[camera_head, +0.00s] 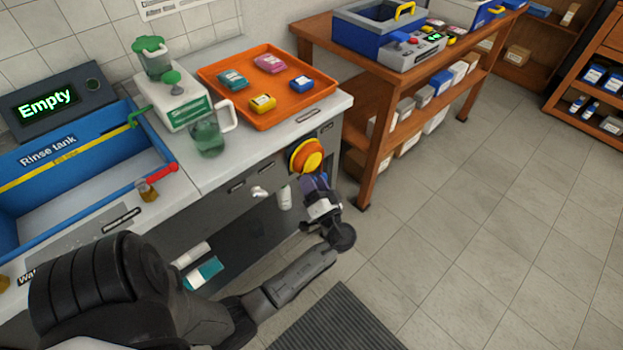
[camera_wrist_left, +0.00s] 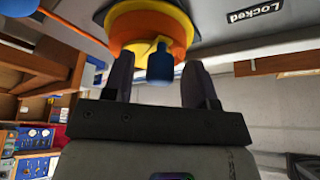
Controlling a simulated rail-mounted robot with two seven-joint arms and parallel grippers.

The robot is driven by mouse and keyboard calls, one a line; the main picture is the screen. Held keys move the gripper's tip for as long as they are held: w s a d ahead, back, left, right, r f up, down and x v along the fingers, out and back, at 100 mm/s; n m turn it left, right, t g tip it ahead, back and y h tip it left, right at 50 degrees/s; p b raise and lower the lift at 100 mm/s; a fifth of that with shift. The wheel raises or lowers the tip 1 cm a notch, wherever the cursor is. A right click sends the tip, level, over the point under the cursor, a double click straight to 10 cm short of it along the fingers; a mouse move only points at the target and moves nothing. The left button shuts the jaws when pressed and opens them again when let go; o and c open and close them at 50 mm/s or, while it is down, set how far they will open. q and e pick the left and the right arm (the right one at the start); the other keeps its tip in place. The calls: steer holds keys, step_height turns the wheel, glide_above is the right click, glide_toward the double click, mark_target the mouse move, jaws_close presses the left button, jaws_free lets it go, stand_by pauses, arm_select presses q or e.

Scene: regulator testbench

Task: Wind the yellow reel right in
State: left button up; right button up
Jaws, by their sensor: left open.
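The yellow reel (camera_head: 312,160), with an orange part, is mounted on the front of the bench near its right end. In the left wrist view the reel (camera_wrist_left: 150,22) fills the top, and a blue knob (camera_wrist_left: 160,64) on a yellow arm sticks out from it. My left gripper (camera_head: 313,182) is just below and in front of the reel. Its two fingers (camera_wrist_left: 154,82) are apart, with the blue knob between or just beyond their tips; no contact is visible. My right gripper is not in view.
An orange tray (camera_head: 325,92) with several coloured blocks is on the bench above. A blue rinse tank (camera_head: 60,165) stands left. A wooden table (camera_head: 377,152) is to the right; the floor (camera_head: 470,230) there is clear.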

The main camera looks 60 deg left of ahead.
arm_select(q)
steer(key=shift+a+r, duration=0.15)
steer(key=shift+a, duration=0.35)
steer(key=c, duration=0.9)
